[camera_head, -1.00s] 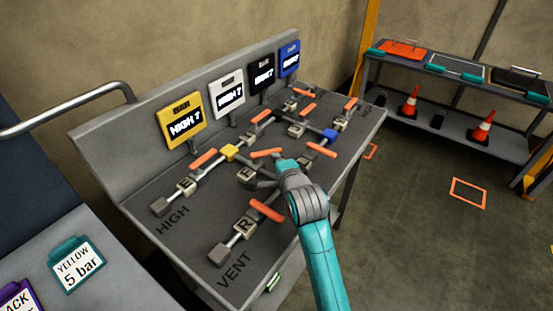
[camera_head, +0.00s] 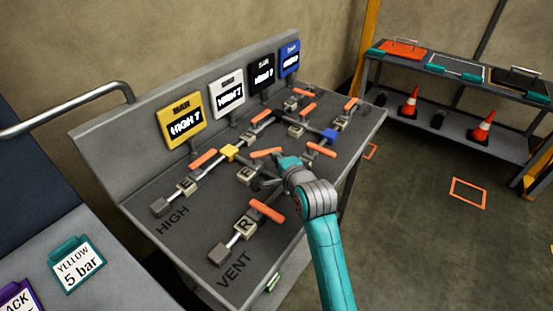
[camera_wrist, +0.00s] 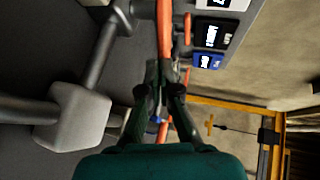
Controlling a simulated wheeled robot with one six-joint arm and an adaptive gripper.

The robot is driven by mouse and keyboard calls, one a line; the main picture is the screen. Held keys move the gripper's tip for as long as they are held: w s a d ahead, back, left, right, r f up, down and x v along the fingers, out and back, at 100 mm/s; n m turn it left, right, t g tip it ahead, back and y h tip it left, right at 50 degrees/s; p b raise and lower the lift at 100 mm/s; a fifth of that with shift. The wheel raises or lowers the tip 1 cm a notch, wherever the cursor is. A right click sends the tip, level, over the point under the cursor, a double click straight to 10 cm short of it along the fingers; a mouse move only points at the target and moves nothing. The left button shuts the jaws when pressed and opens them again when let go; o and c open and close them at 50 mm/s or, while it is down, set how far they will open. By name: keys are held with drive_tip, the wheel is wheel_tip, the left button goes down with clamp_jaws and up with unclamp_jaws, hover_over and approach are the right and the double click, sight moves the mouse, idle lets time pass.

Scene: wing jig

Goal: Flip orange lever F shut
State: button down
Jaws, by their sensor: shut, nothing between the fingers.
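Several orange levers sit on the valve blocks of the grey bench panel. The letter F cannot be made out clearly on any block, so I cannot tell which lever is F. One orange lever (camera_head: 266,153) lies just left of my wrist, above a lettered block (camera_head: 246,176) whose letter is hard to read. My gripper (camera_head: 262,184) is shut and empty, low beside that block, partly hidden by the wrist. In the wrist view my gripper (camera_wrist: 158,92) points along an orange lever (camera_wrist: 165,30); contact cannot be told.
The R block's orange lever (camera_head: 266,211) is near, towards the VENT end. A yellow fitting (camera_head: 229,153) and a blue fitting (camera_head: 330,135) sit on the pipes. Yellow, white, black and blue gauges stand behind. A shelf with cones (camera_head: 481,131) is at right.

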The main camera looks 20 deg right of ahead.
sight(277, 149)
drive_tip(key=shift+w+d, duration=0.1)
drive_tip(key=shift+w+d+n+y, duration=0.15)
drive_tip(key=shift+w+n+y, duration=0.15)
drive_tip(key=shift+n+y, duration=0.35)
drive_tip(key=shift+w+d+n+y, duration=0.2)
drive_tip(key=shift+n+y, duration=0.25)
drive_tip(key=shift+y, duration=0.3)
drive_tip(key=shift+w+d, duration=0.1)
drive_tip(key=shift+w, duration=1.2)
